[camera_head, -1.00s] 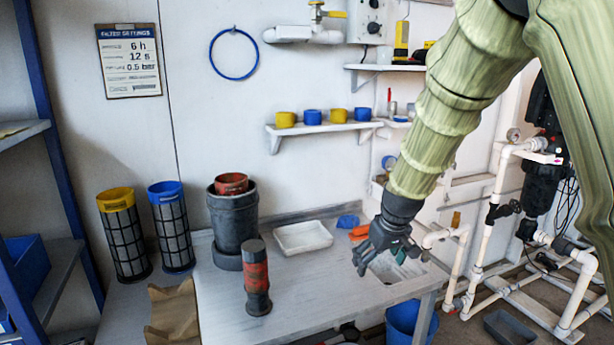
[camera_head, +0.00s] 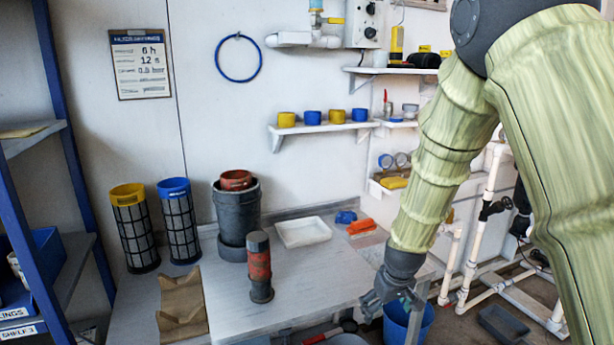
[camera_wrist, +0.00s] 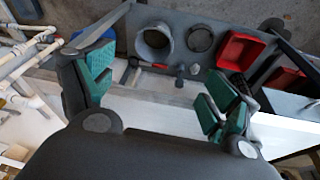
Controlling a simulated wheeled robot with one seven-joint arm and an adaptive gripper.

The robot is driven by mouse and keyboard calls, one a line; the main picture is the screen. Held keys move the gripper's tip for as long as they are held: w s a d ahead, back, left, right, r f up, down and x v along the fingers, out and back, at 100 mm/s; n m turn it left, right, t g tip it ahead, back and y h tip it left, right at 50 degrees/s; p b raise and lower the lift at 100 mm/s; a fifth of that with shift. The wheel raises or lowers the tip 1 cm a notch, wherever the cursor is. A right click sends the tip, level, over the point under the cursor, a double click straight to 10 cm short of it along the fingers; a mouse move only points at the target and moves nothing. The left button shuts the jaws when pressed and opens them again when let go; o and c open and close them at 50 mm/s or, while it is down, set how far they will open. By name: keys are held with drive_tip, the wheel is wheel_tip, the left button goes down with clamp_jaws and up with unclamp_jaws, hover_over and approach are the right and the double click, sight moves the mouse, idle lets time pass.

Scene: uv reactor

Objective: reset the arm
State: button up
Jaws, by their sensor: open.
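My gripper (camera_head: 393,298) is at the front right corner of the grey workbench (camera_head: 325,272), above its edge, with nothing visible between its fingers in the head view. In the wrist view my gripper (camera_wrist: 158,95) has its two green-padded fingers spread wide apart, and it is empty. My arm comes down from the upper right of the head view and hides part of the white piping behind it.
On the bench stand a red-and-black cylinder (camera_head: 259,268), a dark grey pot (camera_head: 236,212) and a white tray (camera_head: 303,232). A blue bucket (camera_head: 408,322) is below the gripper. White pipes (camera_head: 482,225) stand right. Two mesh filters (camera_head: 134,235) stand left.

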drive_tip(key=s+d+f+m+g+p, duration=0.1)
drive_tip(key=s+d+f+p, duration=0.1)
drive_tip(key=s+f, duration=0.9)
drive_tip(key=s+f+p, duration=0.1)
drive_tip(key=s+f, duration=0.4)
drive_tip(key=s, duration=0.5)
drive_tip(key=s+f+m+g+p, duration=0.1)
drive_tip(key=s+f, duration=0.4)
drive_tip(key=s, duration=0.5)
drive_tip(key=s+f+m+g+p, duration=0.1)
drive_tip(key=s+f, duration=0.4)
drive_tip(key=s, duration=0.5)
drive_tip(key=shift+s+d+f, duration=0.15)
drive_tip(key=shift+d+f, duration=0.15)
drive_tip(key=shift+d, duration=0.05)
